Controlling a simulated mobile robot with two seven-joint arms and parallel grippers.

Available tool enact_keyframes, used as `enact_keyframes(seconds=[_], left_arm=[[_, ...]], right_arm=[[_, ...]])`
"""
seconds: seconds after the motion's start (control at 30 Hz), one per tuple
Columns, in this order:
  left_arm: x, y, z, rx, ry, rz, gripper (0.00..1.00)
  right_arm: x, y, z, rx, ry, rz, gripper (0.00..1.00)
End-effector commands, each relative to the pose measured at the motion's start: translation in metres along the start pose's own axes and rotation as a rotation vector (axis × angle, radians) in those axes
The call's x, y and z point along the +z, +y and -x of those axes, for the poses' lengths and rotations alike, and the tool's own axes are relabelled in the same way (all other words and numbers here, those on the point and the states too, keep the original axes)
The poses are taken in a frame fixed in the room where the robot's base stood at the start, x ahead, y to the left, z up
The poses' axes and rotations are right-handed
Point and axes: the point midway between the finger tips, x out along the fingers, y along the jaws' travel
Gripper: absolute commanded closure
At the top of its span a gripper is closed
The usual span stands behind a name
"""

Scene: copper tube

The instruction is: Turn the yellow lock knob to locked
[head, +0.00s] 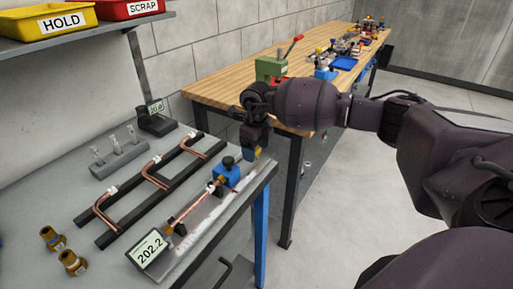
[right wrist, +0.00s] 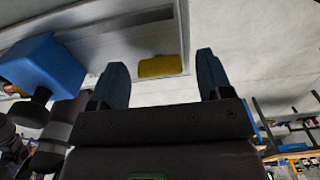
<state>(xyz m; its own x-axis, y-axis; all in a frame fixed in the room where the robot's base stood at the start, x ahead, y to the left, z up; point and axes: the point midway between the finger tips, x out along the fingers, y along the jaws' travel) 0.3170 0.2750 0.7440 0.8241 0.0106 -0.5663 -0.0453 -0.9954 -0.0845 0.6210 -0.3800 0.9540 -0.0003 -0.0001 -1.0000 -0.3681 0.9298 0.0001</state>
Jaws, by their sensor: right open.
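The yellow lock knob (right wrist: 160,66) is a short yellow cylinder at the edge of a grey fixture plate in the right wrist view. It lies between and beyond the fingertips of my right gripper (right wrist: 165,72), with a visible gap on each side. In the head view my right gripper (head: 254,150) reaches down over the far right end of the fixture, and a bit of yellow (head: 259,151) shows beside its fingers. The gripper is open and empty. The knob's lock markings cannot be read. My left gripper does not show.
A blue block (head: 227,174) with a black knob stands close to the right gripper. A copper tube (head: 192,206) lies along the fixture, with a display (head: 150,249) reading 202.2. A black rack (head: 150,190) holds bent copper tubes. A wooden bench (head: 220,90) stands behind my right arm.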

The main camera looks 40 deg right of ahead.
Motion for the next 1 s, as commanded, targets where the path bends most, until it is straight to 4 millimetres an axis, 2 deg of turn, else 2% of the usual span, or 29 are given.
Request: enact_keyframes(seconds=[0.17, 0.4, 0.6, 0.8, 1.0], left_arm=[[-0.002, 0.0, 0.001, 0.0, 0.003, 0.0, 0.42], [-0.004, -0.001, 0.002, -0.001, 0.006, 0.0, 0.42], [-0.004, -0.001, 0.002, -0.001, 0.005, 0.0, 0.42], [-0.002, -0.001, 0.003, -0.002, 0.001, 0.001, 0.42], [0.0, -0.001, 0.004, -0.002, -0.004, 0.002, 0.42]], right_arm=[[0.0, -0.001, 0.019, -0.001, -0.002, 0.0, 0.28], [0.001, -0.001, 0.064, -0.003, -0.004, -0.001, 0.28], [0.001, -0.001, 0.093, -0.002, -0.003, 0.0, 0.28], [0.0, -0.001, 0.106, -0.001, -0.001, -0.001, 0.28], [0.0, -0.001, 0.108, -0.001, -0.001, -0.001, 0.28]])
